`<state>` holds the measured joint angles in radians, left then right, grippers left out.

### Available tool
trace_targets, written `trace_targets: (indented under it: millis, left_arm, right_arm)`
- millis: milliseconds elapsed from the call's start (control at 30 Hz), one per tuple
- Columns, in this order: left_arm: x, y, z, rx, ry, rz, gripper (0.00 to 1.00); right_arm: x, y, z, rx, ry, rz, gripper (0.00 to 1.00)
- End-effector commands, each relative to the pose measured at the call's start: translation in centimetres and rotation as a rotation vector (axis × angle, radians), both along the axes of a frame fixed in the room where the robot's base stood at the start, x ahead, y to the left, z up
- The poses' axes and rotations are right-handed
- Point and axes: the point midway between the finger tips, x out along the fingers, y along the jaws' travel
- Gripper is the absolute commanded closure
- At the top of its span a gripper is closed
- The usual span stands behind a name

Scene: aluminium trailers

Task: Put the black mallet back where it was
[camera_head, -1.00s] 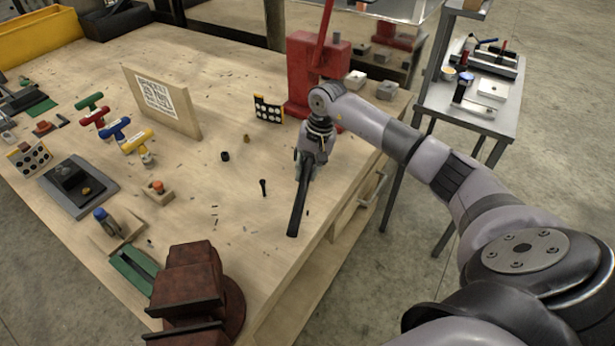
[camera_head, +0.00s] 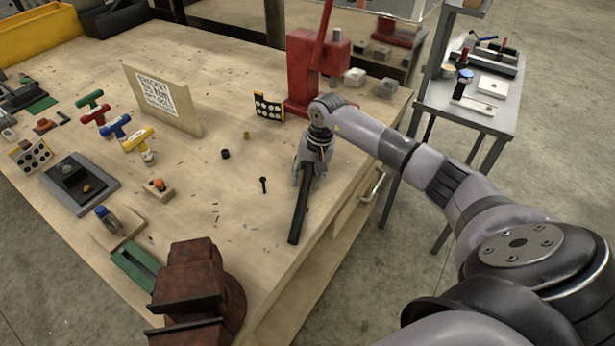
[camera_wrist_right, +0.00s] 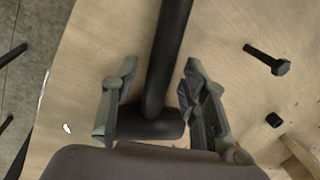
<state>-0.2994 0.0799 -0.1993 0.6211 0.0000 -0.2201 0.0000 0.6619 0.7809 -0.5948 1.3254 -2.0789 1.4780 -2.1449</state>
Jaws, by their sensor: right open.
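The black mallet (camera_head: 299,212) lies at the right front edge of the wooden workbench, its handle pointing toward the bench's front. In the right wrist view its handle (camera_wrist_right: 167,50) runs up the picture and its dark head (camera_wrist_right: 146,123) is between the fingers. My right gripper (camera_head: 308,178) is open over the head end, one finger on each side, as the right wrist view (camera_wrist_right: 160,78) also shows. Whether a finger touches the mallet I cannot tell. My left gripper is in neither view.
A dark bolt (camera_head: 263,184) and a black nut (camera_head: 225,154) lie left of the mallet. A red press (camera_head: 309,75) stands behind my gripper. A brown vise (camera_head: 190,283) is at the front. Coloured T-handled tools stand farther left.

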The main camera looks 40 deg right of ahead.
Motion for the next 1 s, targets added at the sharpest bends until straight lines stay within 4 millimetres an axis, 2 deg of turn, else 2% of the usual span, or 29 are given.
trace_targets:
  millis: [300,367,800,1000]
  left_arm:
    - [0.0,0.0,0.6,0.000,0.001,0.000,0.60]
    - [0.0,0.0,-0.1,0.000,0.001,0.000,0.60]
    - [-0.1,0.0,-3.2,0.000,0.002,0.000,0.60]
    - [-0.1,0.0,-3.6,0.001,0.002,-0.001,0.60]
  right_arm:
    - [0.0,0.1,0.5,0.001,0.001,0.000,0.59]
    - [0.0,-0.2,0.9,-0.001,-0.003,0.000,0.59]
    - [-1.1,-1.5,9.5,-0.001,-0.003,0.000,0.59]
    - [-1.3,-1.8,11.7,0.001,-0.001,0.000,0.59]
